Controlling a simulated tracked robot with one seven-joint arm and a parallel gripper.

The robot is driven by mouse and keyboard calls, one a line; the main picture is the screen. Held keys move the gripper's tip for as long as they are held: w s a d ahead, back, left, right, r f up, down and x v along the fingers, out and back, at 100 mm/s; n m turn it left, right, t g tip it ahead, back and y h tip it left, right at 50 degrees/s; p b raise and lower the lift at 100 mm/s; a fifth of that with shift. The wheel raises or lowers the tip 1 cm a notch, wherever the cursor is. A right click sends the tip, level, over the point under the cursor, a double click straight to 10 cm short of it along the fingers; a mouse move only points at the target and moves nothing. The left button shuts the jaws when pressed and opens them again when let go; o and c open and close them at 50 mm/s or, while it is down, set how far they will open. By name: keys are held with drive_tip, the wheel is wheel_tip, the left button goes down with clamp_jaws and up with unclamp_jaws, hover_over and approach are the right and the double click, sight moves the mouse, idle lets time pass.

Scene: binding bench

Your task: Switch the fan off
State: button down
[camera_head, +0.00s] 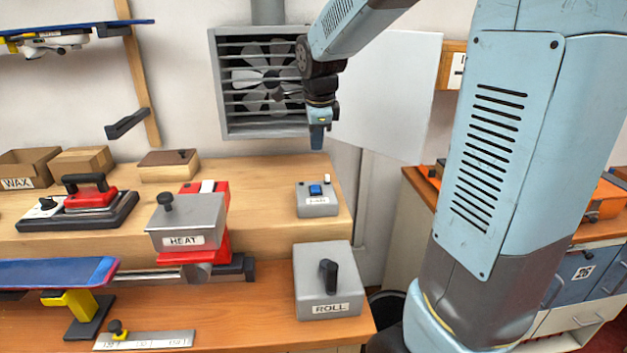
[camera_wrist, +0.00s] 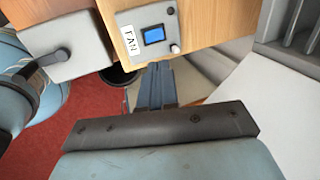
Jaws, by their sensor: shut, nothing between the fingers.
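The grey fan box (camera_head: 305,192) stands at the right end of the raised wooden shelf. It has a blue button, a small white knob or lamp, and a label that reads FAN in the wrist view, where the box (camera_wrist: 133,18) is at the top middle. The blue button (camera_wrist: 154,34) faces up there. The wall fan (camera_head: 262,80) sits behind grey slats in a square housing; I cannot tell whether it turns. My gripper (camera_head: 317,147) is shut and empty, pointing down above and behind the box, apart from it. Its fingers also show in the wrist view (camera_wrist: 155,85).
The grey ROLL box (camera_head: 313,291) with a black lever stands on the lower bench in front. A white panel (camera_head: 385,95) hangs behind my gripper. The air above the fan box is clear.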

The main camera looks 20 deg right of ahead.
sight(315, 187)
drive_tip(key=x, duration=1.4)
drive_tip(key=shift+s, duration=0.1)
drive_tip(key=shift+a, duration=0.1)
idle(0.4)
drive_tip(key=shift+s+f, duration=0.1)
drive_tip(key=shift+s, duration=0.65)
